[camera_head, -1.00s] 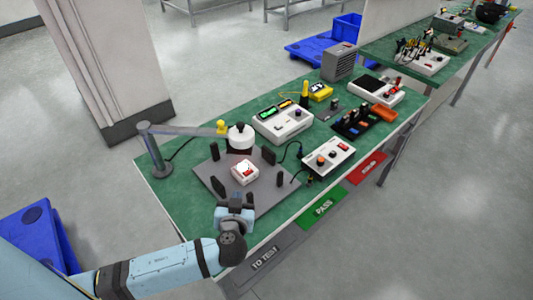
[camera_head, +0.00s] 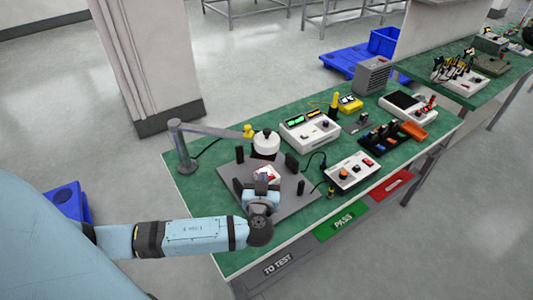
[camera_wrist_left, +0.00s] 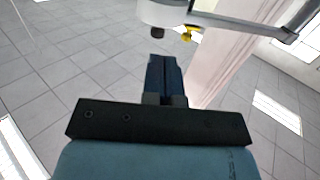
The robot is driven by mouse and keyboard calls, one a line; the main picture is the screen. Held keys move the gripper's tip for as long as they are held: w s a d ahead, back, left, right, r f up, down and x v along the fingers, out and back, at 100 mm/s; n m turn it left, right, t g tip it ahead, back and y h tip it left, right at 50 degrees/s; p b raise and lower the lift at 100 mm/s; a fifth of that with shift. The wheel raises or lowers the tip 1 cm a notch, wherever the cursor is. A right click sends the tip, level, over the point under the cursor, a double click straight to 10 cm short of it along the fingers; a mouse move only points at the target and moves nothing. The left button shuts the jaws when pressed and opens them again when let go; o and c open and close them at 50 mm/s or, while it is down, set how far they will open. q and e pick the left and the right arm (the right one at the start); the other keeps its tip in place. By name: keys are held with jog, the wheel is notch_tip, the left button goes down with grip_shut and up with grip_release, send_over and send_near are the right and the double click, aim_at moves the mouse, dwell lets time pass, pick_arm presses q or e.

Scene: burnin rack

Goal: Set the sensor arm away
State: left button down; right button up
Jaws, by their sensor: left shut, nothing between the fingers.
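The sensor arm (camera_head: 212,130) is a grey bar on a post (camera_head: 184,152) at the table's left end. It carries a yellow knob (camera_head: 248,131) and a white round head (camera_head: 266,142) over the back of a grey plate (camera_head: 222,166). In the left wrist view the white head (camera_wrist_left: 162,12), yellow knob (camera_wrist_left: 188,34) and bar (camera_wrist_left: 245,23) show ahead, above the fingertips. My left gripper (camera_head: 262,181) is shut and empty, apart from the head, on its near side. It partly hides a small white unit with red (camera_head: 268,172) on the plate. My right gripper is out of view.
Black posts (camera_head: 292,162) stand on the plate around the unit. To the right are a white meter box (camera_head: 308,131), a white button box (camera_head: 352,171) and a rack of coloured parts (camera_head: 390,138). TO TEST (camera_head: 278,264), PASS (camera_head: 343,221) and red (camera_head: 393,184) trays line the front edge.

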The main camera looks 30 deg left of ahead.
aim_at(267, 150)
pick_arm(q)
jog(key=p+x, duration=0.2)
jog(key=x, duration=0.7)
jog(key=shift+w+a+p, duration=0.15)
jog(key=shift+w+p, duration=0.1)
jog(key=shift+p, duration=0.15)
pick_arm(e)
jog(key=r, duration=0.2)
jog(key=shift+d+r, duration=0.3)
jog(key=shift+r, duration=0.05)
